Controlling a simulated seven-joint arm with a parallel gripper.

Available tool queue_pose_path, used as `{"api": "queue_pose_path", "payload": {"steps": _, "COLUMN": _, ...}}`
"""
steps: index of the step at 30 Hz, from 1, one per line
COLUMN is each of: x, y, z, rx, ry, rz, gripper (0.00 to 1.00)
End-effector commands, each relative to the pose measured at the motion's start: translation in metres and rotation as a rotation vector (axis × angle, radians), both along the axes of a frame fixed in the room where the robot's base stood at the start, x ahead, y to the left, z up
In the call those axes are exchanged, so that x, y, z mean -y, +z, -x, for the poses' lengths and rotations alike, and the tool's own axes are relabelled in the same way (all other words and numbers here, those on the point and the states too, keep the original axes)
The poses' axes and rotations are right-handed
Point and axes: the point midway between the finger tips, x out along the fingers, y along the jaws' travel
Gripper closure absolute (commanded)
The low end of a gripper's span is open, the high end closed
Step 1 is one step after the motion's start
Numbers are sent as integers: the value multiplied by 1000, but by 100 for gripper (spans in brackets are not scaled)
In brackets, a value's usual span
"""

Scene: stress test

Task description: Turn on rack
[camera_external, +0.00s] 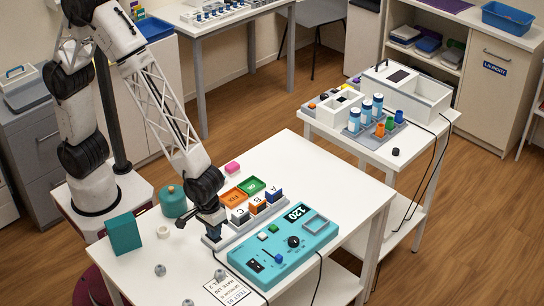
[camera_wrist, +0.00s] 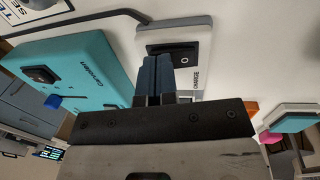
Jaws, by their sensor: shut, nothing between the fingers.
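The rack (camera_external: 262,217) is a long grey base on the white table, with upright blocks lettered A (camera_external: 274,194), B (camera_external: 257,207) and C (camera_external: 238,215). In the wrist view a white and grey unit (camera_wrist: 203,30), apparently the rack's end, bears a black rocker switch (camera_wrist: 172,49) with a white ring mark. Whether the switch is on or off I cannot tell. My gripper (camera_external: 213,234) is at the rack's left end. Its blue fingers (camera_wrist: 158,72) are shut and empty, close over the switch; contact is unclear.
A teal device (camera_external: 270,262) reading 120 lies right of the rack; it also shows in the wrist view (camera_wrist: 85,70). Orange (camera_external: 234,197) and green (camera_external: 251,186) trays lie behind the rack. A teal box (camera_external: 124,234) and a round teal container (camera_external: 173,201) stand left.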

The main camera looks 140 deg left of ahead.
Motion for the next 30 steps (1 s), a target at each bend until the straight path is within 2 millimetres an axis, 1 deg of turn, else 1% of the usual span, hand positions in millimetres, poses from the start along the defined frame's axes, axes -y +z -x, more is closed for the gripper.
{"api": "queue_pose_path", "payload": {"steps": 5, "x": 0, "y": -1, "z": 0, "rx": -6, "ry": 0, "rz": 1, "gripper": 100}}
{"api": "queue_pose_path", "payload": {"steps": 9, "x": 0, "y": -5, "z": -2, "rx": -46, "ry": -1, "rz": 2, "gripper": 100}}
{"api": "queue_pose_path", "payload": {"steps": 17, "x": 0, "y": -5, "z": -1, "rx": -46, "ry": 0, "rz": 2, "gripper": 100}}
{"api": "queue_pose_path", "payload": {"steps": 30, "x": 0, "y": -2, "z": 11, "rx": -46, "ry": 0, "rz": 2, "gripper": 100}}
